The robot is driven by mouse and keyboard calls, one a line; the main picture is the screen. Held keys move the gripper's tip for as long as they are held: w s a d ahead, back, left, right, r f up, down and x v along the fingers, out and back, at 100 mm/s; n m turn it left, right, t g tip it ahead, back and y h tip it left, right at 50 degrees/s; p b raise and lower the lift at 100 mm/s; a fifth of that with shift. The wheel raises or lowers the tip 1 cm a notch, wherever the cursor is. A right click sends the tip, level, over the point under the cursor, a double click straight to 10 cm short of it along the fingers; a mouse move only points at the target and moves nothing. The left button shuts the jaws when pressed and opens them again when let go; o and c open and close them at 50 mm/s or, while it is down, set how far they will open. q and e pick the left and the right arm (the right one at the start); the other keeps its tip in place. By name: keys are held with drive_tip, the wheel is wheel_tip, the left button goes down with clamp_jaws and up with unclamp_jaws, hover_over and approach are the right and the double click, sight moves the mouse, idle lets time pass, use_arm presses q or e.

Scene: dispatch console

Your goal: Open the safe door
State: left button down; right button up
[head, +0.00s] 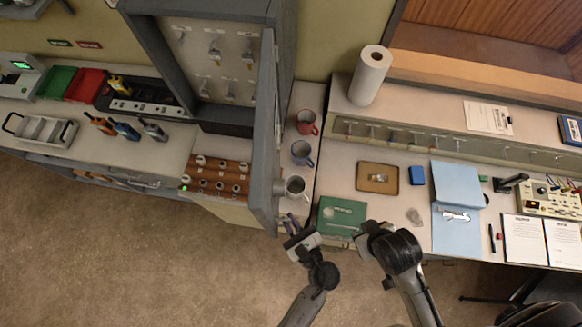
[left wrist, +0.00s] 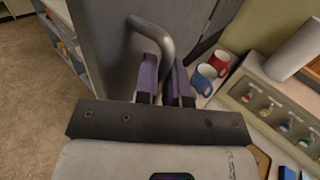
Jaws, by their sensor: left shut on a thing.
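The safe is a tall grey cabinet (head: 158,58) at the upper middle of the head view, with keys hanging on its pale back panel. Its grey door (head: 264,135) stands swung open, seen nearly edge-on. In the left wrist view the door (left wrist: 95,45) fills the upper left, with a curved grey bar handle (left wrist: 157,35). My left gripper (head: 292,224) is at the door's near end; its purple fingers (left wrist: 165,80) are shut on the handle. The fingers partly hide the handle. My right gripper (head: 362,238) is by the desk's front edge, its fingers unclear.
Red, blue and white mugs (head: 302,153) stand just right of the door. A green box (head: 341,216) lies on the desk near my grippers. The floor at the lower left is clear.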

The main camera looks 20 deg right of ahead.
use_arm(q)
drive_tip(key=shift+a+f, duration=0.15)
drive_tip(key=shift+f, duration=0.2)
drive_tip(key=c, duration=1.7)
unclamp_jaws()
drive_tip(key=o, duration=0.4)
drive_tip(key=shift+w+r, duration=0.1)
drive_tip(key=shift+r, duration=0.05)
drive_tip(key=shift+c, duration=0.2)
drive_tip(key=shift+o, duration=0.5)
drive_tip(key=shift+r, duration=0.1)
drive_tip(key=shift+s+d, duration=0.2)
drive_tip(key=shift+s, duration=0.1)
drive_tip(key=b+v, duration=0.5)
drive_tip(key=v, duration=0.8)
drive_tip(key=shift+s, duration=0.1)
